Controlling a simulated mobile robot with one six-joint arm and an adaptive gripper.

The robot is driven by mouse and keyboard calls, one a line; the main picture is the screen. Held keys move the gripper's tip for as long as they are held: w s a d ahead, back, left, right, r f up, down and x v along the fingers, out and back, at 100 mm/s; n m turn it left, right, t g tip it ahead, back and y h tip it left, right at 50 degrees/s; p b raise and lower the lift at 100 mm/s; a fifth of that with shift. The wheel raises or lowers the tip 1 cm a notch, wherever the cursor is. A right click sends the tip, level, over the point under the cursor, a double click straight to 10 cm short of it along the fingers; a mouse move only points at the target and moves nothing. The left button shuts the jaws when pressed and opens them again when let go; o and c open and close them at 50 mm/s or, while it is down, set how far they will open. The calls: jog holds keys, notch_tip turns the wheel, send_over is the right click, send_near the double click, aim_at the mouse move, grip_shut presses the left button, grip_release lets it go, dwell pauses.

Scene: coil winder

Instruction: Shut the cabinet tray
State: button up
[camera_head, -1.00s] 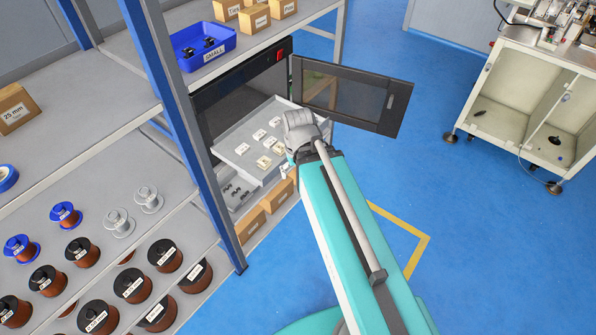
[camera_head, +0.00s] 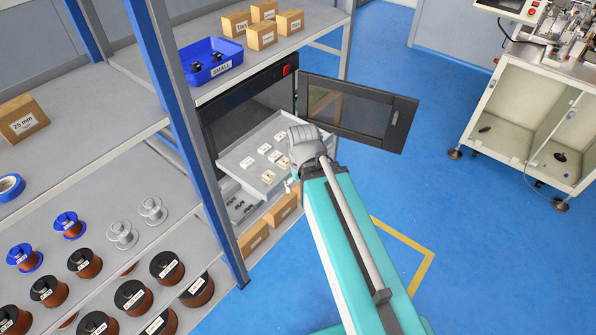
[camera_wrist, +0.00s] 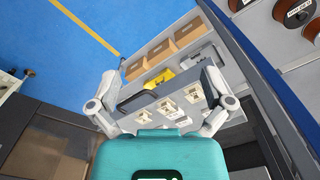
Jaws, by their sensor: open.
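The cabinet tray (camera_head: 237,155) is a light grey drawer pulled out of the dark cabinet (camera_head: 245,97) on the shelf rack. Several small white labelled parts lie in it. The cabinet's dark door (camera_head: 358,112) with a window stands swung open to the right. My gripper (camera_head: 291,186) is at the tray's front right side; my arm hides part of that side in the head view. In the wrist view, my gripper (camera_wrist: 166,98) is open, its fingers apart on either side of the tray front with its dark handle (camera_wrist: 137,101). Contact cannot be told.
Below the tray are a grey bin (camera_head: 238,201) and cardboard boxes (camera_head: 282,209). A blue SMALL bin (camera_head: 207,62) sits on the shelf above. Spools (camera_head: 166,266) fill the left shelves. Blue floor (camera_head: 460,240) is clear to the right, before a white machine cart (camera_head: 530,110).

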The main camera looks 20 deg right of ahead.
jog(key=shift+f+b, duration=0.3)
jog(key=c, duration=0.4)
notch_tip(320, 180, down, 4)
jog(key=b, duration=0.3)
jog(key=shift+r+b, duration=0.15)
jog(key=shift+b, duration=0.15)
grip_shut()
